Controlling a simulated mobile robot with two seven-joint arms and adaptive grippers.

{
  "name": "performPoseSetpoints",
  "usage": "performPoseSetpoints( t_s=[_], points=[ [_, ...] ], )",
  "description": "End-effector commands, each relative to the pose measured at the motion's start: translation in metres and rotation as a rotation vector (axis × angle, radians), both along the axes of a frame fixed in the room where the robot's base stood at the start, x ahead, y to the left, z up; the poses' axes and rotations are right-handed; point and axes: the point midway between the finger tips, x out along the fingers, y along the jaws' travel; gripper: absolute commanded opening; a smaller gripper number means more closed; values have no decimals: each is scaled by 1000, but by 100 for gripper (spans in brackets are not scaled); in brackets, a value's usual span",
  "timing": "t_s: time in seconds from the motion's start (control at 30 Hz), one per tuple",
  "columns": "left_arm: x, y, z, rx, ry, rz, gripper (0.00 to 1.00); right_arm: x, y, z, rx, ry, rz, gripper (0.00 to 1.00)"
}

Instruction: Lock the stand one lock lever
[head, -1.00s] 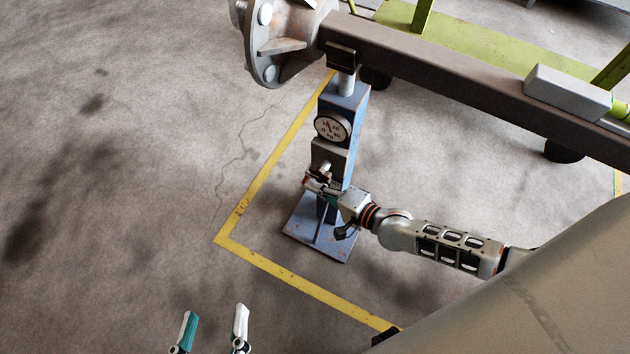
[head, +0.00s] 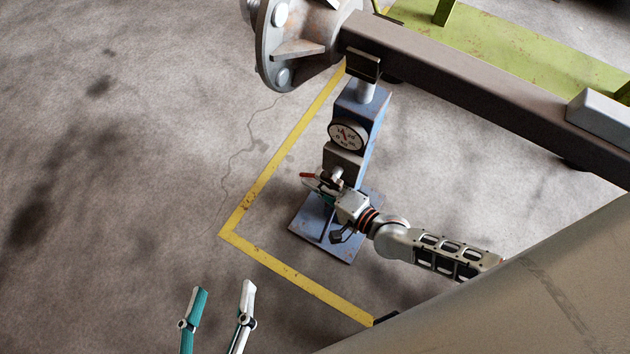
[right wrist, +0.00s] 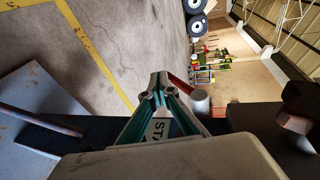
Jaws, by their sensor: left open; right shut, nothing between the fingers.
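The blue stand (head: 356,132) with a round dial gauge (head: 348,135) stands upright on its square base plate (head: 307,225), under the axle beam. A red-tipped lever (head: 307,176), apparently the lock lever, sticks out to the left from the stand's lower front. In the right wrist view a reddish-brown bar (right wrist: 179,82) shows just right of the fingertips, beside a pale round knob (right wrist: 201,100). My right gripper (head: 322,189) is shut and empty, close beside the lever; contact cannot be told. Its fingertips (right wrist: 158,80) meet. My left gripper (head: 223,289) is open and empty, away from the stand.
The axle beam (head: 470,88) with its hub flange (head: 275,45) passes above the stand. A yellow floor line (head: 290,275) runs around the stand's left and front. The concrete floor (head: 130,180) at left is clear. A green frame (head: 520,40) lies behind the beam.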

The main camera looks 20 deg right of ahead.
Motion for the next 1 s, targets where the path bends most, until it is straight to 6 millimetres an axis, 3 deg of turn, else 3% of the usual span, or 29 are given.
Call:
performPoseSetpoints(
  t_s=[1.0],
  points=[
    [-1, -5, 0, -35, 8, 11, 54, -2, 3, 2, 0, 0, 0, 0]
  ],
)
